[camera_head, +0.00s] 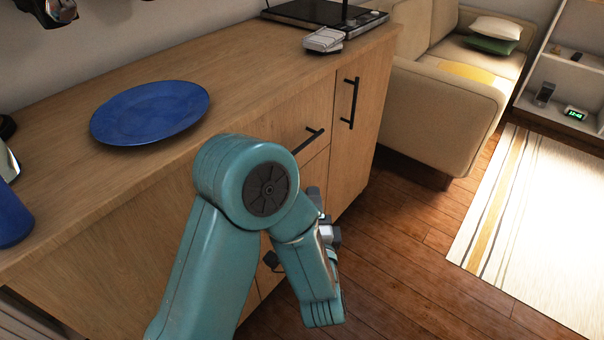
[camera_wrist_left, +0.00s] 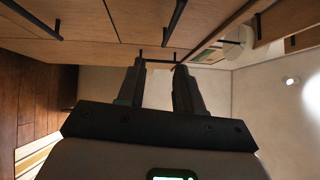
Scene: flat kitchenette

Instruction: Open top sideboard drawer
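The wooden sideboard (camera_head: 90,250) has a top drawer with a black horizontal bar handle (camera_head: 308,140). No gap shows around the drawer front. A dark bar that looks like this handle also shows at the top of the left wrist view (camera_wrist_left: 177,15). My left gripper (camera_head: 328,232) is in front of the sideboard, lower in the picture than the drawer handle and partly hidden by my arm. In the left wrist view its two fingers (camera_wrist_left: 160,75) are apart with nothing between them. My right gripper is not in view.
A cupboard door with a vertical black handle (camera_head: 350,103) is right of the drawer. A blue plate (camera_head: 150,112) and a blue container (camera_head: 12,218) stand on top. A sofa (camera_head: 440,105) is beyond the sideboard's end. Wooden floor (camera_head: 400,255) is clear on the right.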

